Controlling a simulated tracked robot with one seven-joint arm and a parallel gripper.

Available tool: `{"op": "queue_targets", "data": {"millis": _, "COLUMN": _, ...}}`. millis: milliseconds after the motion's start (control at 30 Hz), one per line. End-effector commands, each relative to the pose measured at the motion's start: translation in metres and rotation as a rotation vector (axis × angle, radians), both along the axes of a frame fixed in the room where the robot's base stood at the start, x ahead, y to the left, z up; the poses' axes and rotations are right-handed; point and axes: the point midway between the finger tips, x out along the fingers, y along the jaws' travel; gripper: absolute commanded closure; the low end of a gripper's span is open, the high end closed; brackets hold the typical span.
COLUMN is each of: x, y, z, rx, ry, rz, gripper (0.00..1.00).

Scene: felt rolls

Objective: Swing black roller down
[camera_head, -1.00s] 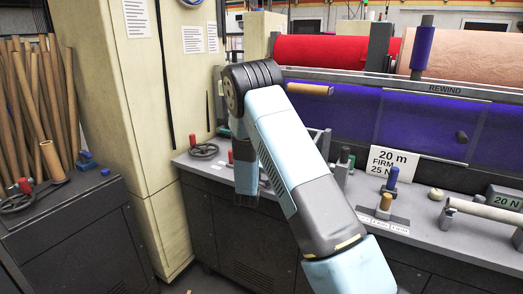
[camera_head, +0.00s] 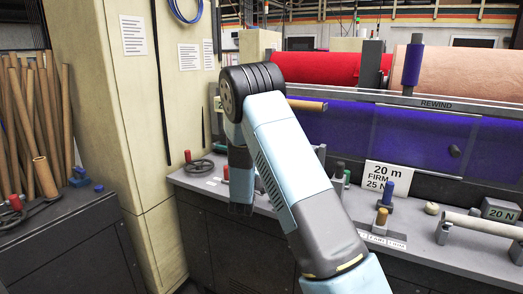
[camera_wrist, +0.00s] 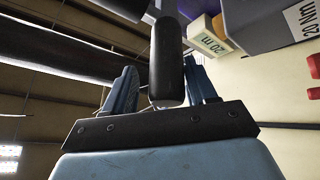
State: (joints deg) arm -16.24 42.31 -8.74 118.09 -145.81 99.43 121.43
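In the wrist view a black rounded grip (camera_wrist: 167,62) stands between the two blue-grey fingers of my gripper (camera_wrist: 163,85). A gap shows on its left side, so the fingers look open around or just short of it. A long dark roller or bar (camera_wrist: 65,52) crosses the upper left of the wrist view. I cannot tell whether the grip belongs to it. In the head view my arm bends over the bench, and its far part hides the gripper and the black roller.
Red (camera_head: 320,67) and pink felt rolls (camera_head: 450,70) lie behind. A cream cabinet (camera_head: 105,120) stands left.

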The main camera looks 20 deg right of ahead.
Motion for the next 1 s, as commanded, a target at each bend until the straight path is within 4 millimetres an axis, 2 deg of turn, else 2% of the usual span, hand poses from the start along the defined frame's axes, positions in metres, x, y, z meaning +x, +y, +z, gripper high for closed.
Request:
{"op": "queue_targets", "data": {"millis": 100, "x": -0.015, "y": -0.003, "z": 0.016, "rx": 0.0, "ry": 0.0, "rz": -0.006, "gripper": 0.56}}
{"op": "queue_targets", "data": {"millis": 167, "x": -0.021, "y": -0.003, "z": 0.023, "rx": 0.0, "ry": 0.0, "rz": -0.008, "gripper": 0.53}}
{"op": "queue_targets", "data": {"millis": 267, "x": -0.033, "y": -0.004, "z": 0.035, "rx": -0.001, "ry": -0.001, "rz": -0.01, "gripper": 0.41}}
{"op": "queue_targets", "data": {"millis": 333, "x": -0.041, "y": -0.004, "z": 0.044, "rx": -0.002, "ry": -0.001, "rz": -0.011, "gripper": 0.27}}
{"op": "queue_targets", "data": {"millis": 400, "x": -0.053, "y": -0.004, "z": 0.053, "rx": -0.002, "ry": -0.003, "rz": -0.012, "gripper": 0.24}}
{"op": "queue_targets", "data": {"millis": 467, "x": -0.067, "y": -0.004, "z": 0.06, "rx": -0.002, "ry": -0.007, "rz": -0.012, "gripper": 0.25}}
{"op": "queue_targets", "data": {"millis": 500, "x": -0.076, "y": -0.004, "z": 0.064, "rx": -0.002, "ry": -0.009, "rz": -0.012, "gripper": 0.35}}
{"op": "queue_targets", "data": {"millis": 533, "x": -0.082, "y": -0.004, "z": 0.068, "rx": -0.002, "ry": -0.011, "rz": -0.012, "gripper": 0.54}}
{"op": "queue_targets", "data": {"millis": 567, "x": -0.087, "y": -0.004, "z": 0.07, "rx": -0.002, "ry": -0.011, "rz": -0.012, "gripper": 0.56}}
{"op": "queue_targets", "data": {"millis": 800, "x": -0.113, "y": -0.003, "z": 0.078, "rx": 0.0, "ry": -0.001, "rz": -0.006, "gripper": 0.56}}
{"op": "queue_targets", "data": {"millis": 1000, "x": -0.126, "y": -0.002, "z": 0.084, "rx": -0.001, "ry": 0.001, "rz": -0.005, "gripper": 0.56}}
